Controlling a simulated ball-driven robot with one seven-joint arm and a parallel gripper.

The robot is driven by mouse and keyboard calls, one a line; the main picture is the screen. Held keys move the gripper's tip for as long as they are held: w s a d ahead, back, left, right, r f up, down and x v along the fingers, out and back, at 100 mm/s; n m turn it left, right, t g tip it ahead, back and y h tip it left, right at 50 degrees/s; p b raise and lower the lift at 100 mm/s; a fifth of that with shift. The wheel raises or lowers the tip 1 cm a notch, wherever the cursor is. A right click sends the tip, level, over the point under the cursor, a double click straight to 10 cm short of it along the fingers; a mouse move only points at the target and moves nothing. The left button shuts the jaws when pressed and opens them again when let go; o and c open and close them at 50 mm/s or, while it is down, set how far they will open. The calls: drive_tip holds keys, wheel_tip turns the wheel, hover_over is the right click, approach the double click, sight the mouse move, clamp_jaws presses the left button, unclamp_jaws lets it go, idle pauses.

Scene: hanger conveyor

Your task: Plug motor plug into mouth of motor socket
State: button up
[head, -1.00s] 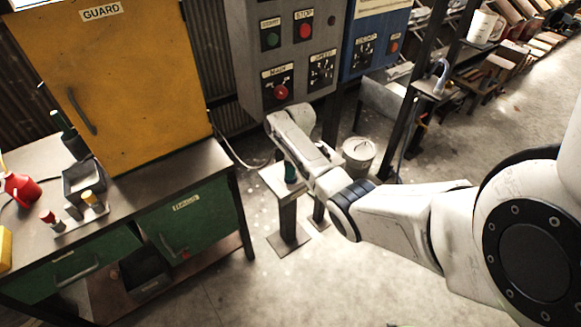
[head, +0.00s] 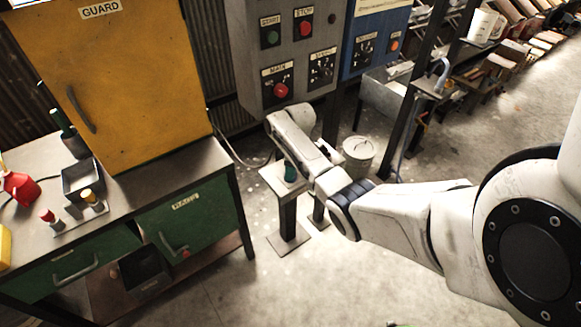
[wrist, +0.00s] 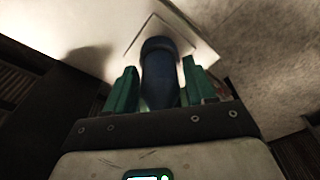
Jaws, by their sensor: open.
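In the wrist view, my gripper (wrist: 163,88) is open, with one green finger on each side of a dark blue cylinder (wrist: 158,75). The cylinder looks like the motor plug. It stands over a pale square plate (wrist: 197,37). Any socket mouth under it is hidden, so I cannot tell how deep it sits. In the head view, my arm reaches over a small stand (head: 270,179) below the control panel. A teal-green piece (head: 290,172) shows at the stand top beside my arm; I cannot tell whether it is a finger.
A grey control panel (head: 290,50) hangs close behind my arm. A bucket (head: 358,155) stands right of the stand. A workbench (head: 150,166) with a yellow guard cabinet (head: 130,90), a tray (head: 82,180) and a red item (head: 20,187) is at left. The floor in front is clear.

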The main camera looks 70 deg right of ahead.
drive_tip(key=o, duration=0.5)
drive_tip(key=shift+c, duration=0.2)
drive_tip(key=r, duration=0.7)
drive_tip(key=s+r, duration=0.1)
drive_tip(key=r, duration=0.2)
drive_tip(key=shift+s+d+r, duration=0.1)
drive_tip(key=shift+d+r, duration=0.1)
drive_tip(key=shift+r, duration=0.2)
drive_tip(key=a+f+m, duration=0.1)
drive_tip(key=a+f, duration=0.3)
drive_tip(key=a, duration=0.8)
drive_tip(key=a+f, duration=0.4)
drive_tip(key=a, duration=0.8)
drive_tip(key=s+a+r+m, duration=0.1)
drive_tip(key=s+a, duration=0.5)
drive_tip(key=s, duration=0.2)
drive_tip(key=s+a+r+m, duration=0.1)
drive_tip(key=s+a, duration=0.4)
drive_tip(key=s, duration=0.3)
drive_tip(key=shift+a+m+h, duration=0.3)
drive_tip(key=shift+a+m, duration=0.05)
drive_tip(key=shift+m, duration=0.05)
